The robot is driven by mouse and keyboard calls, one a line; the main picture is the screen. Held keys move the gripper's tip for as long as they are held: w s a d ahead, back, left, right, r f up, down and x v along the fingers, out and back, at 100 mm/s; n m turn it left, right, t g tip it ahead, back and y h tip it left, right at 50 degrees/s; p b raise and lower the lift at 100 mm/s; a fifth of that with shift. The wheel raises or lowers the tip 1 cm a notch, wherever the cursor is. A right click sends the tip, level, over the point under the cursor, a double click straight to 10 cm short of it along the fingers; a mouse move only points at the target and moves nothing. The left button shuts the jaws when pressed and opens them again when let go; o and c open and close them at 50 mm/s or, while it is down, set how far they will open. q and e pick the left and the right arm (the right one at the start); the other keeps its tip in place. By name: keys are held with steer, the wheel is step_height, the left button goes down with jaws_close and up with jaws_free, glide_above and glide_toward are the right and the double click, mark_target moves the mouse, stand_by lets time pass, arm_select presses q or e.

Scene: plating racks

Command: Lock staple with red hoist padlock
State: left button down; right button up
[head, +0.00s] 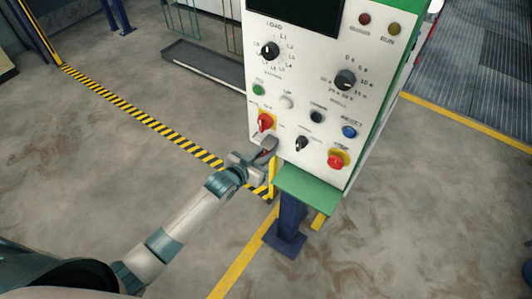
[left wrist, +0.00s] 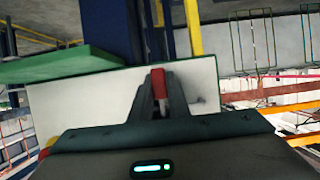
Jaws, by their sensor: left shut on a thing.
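A red padlock (left wrist: 157,82) is between the fingers of my left gripper (left wrist: 158,90) in the left wrist view. The fingers are shut on its red body; a pale metal part shows below it. In the head view, my left gripper (head: 264,152) is at the lower left edge of the white control panel (head: 318,100), just below a red rotary switch on a yellow plate (head: 265,122). The padlock is mostly hidden by the fingers there. A small grey fitting (left wrist: 199,100) shows on the panel right of the fingers; I cannot tell whether it is the staple. My right gripper is out of view.
A green shelf (head: 310,188) juts out below the panel, above a blue post (head: 290,220). A red stop button (head: 337,160) and several knobs are on the panel. A grey trough (head: 203,65) lies behind.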

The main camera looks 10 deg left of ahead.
arm_select(q)
steer(key=c, duration=1.6)
jaws_free()
steer(key=shift+s, duration=0.15)
steer(key=shift+b+v, duration=1.65)
steer(key=shift+v, duration=6.95)
